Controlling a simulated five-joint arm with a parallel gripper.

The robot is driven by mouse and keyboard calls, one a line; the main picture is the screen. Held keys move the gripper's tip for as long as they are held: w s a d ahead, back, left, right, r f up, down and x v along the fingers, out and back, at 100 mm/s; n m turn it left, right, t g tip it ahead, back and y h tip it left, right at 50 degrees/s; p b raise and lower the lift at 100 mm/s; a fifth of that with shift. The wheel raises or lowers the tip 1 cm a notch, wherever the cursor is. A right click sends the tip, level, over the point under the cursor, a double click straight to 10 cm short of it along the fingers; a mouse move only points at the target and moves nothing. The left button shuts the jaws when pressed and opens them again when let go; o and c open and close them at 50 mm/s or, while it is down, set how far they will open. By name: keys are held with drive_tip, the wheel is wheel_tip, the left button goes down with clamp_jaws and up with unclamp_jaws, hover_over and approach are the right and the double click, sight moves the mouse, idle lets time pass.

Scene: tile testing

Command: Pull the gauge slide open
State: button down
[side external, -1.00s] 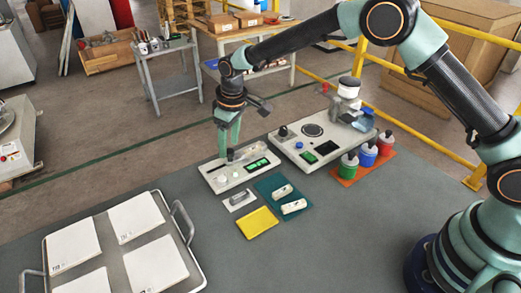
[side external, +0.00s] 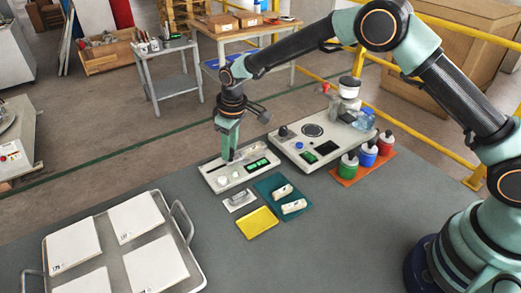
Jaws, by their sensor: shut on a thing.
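The gauge (side external: 212,182) is a light grey flat box with round white knobs and a green display (side external: 256,164), on the grey table in the middle of the side external view. My gripper (side external: 231,156) points down over the gauge's back part, its fingertips at the top of the box. It is shut on the small gauge slide, which the fingers mostly hide. How far the slide stands open is too small to tell.
A larger grey instrument (side external: 318,140) stands right of the gauge. Bottles sit on an orange tray (side external: 346,180). A teal mat (side external: 270,187) with two white blocks and a yellow pad (side external: 257,222) lie in front. A tray (side external: 197,275) of white tiles is at left.

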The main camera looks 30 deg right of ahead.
drive_tip(key=shift+a, duration=0.65)
drive_tip(key=shift+w+a, duration=0.1)
drive_tip(key=shift+a, duration=0.55)
drive_tip(key=shift+r, duration=0.1)
drive_tip(key=c, duration=0.6)
unclamp_jaws()
drive_tip(key=shift+c, duration=0.2)
drive_tip(key=shift+d+r, duration=0.1)
drive_tip(key=shift+r, duration=2.85)
